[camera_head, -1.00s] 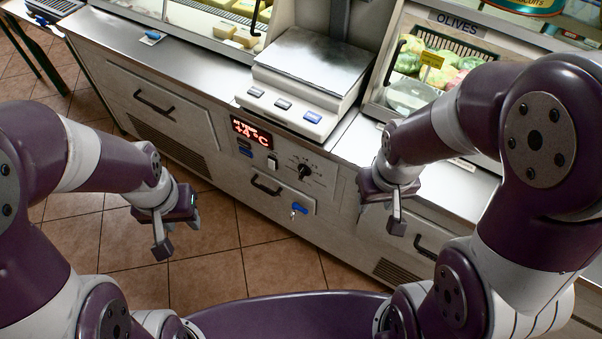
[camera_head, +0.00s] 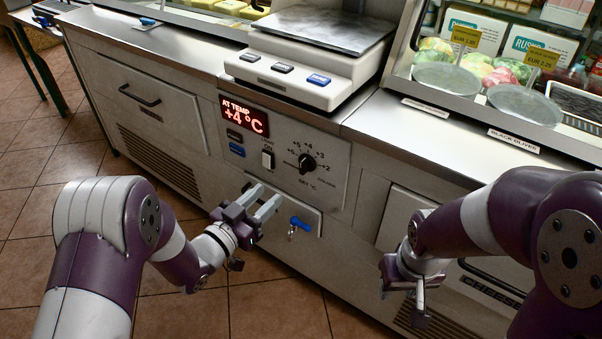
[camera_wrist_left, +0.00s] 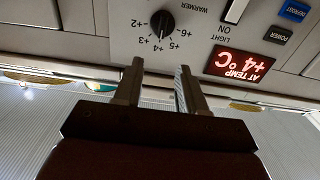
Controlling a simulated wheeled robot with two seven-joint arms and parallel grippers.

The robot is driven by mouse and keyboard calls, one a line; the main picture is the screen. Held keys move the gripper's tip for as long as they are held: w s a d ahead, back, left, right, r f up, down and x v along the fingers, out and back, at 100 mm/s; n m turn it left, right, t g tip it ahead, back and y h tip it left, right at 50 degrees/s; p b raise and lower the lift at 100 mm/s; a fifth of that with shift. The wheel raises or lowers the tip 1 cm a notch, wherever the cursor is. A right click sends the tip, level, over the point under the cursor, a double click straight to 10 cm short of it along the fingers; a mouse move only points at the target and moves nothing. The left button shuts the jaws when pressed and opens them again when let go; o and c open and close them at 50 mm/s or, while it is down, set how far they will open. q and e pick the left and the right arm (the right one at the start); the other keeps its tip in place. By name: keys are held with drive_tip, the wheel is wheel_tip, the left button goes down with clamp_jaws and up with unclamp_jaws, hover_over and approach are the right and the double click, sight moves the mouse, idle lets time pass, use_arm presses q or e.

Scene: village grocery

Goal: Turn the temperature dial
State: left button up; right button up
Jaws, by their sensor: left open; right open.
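The temperature dial (camera_head: 307,162) is a round black knob on the counter's front panel, with a printed scale around it. The red display (camera_head: 244,117) to its left reads "AT TEMP +4 °C". My left gripper (camera_head: 265,205) is open and empty, below and left of the dial, in front of the panel. In the left wrist view the picture is upside down; the dial (camera_wrist_left: 162,22) shows beyond the fingertips (camera_wrist_left: 158,68), a little left of the gap and apart from them. My right gripper (camera_head: 402,300) hangs lower right, away from the dial.
A light switch (camera_head: 267,160) and blue and black buttons (camera_head: 236,150) sit beside the dial. A blue key (camera_head: 299,223) sticks out of the drawer below. A scale (camera_head: 292,75) stands on the counter above. Floor tiles are clear at left.

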sight(301, 163)
use_arm(q)
drive_tip(key=b+x, duration=0.3)
drive_tip(key=x, duration=0.8)
drive_tip(key=shift+w+f, duration=0.1)
drive_tip(key=shift+f, duration=0.05)
drive_tip(key=shift+w+d, duration=0.35)
drive_tip(key=shift+w, duration=0.1)
clamp_jaws()
